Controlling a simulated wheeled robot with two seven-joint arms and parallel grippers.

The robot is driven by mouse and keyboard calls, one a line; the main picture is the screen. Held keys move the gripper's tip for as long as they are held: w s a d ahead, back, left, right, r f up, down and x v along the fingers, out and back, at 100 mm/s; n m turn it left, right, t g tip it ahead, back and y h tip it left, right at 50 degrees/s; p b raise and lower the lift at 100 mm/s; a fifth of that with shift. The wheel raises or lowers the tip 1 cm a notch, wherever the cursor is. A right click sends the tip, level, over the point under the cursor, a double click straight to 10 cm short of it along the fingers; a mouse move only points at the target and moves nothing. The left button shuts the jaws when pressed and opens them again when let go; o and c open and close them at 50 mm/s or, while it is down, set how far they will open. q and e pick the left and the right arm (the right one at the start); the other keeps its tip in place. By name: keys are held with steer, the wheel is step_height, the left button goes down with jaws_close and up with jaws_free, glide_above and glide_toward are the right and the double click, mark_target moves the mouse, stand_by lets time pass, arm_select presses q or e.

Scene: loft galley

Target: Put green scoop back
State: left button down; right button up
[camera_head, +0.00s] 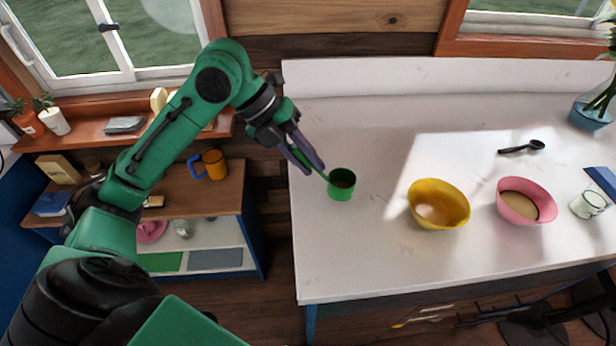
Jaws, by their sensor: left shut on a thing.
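The green scoop (341,185) is a small cup-shaped scoop with a thin green handle, near the left end of the white counter. Something brownish shows inside its cup. My left gripper (307,159) is shut on the scoop's handle, to the upper left of the cup. The cup looks upright; I cannot tell whether it touches the counter or hangs just above it. My right gripper is not in view.
A yellow bowl (438,207) and a pink bowl (525,201) with tan contents stand right of the scoop. A black spoon (521,147) lies behind them. The counter (350,262) is clear in front.

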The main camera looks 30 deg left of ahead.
arm_select(q)
steer(key=f, duration=0.4)
steer(key=shift+w+d+f, duration=0.1)
steer(key=shift+d+f, duration=0.05)
steer(key=shift+d, duration=0.1)
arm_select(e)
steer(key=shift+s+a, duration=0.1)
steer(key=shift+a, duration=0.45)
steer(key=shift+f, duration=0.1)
arm_select(q)
steer(key=shift+a+f, duration=0.1)
steer(key=shift+f, duration=0.1)
steer(key=c, duration=0.8)
jaws_free()
steer(key=shift+o, duration=0.2)
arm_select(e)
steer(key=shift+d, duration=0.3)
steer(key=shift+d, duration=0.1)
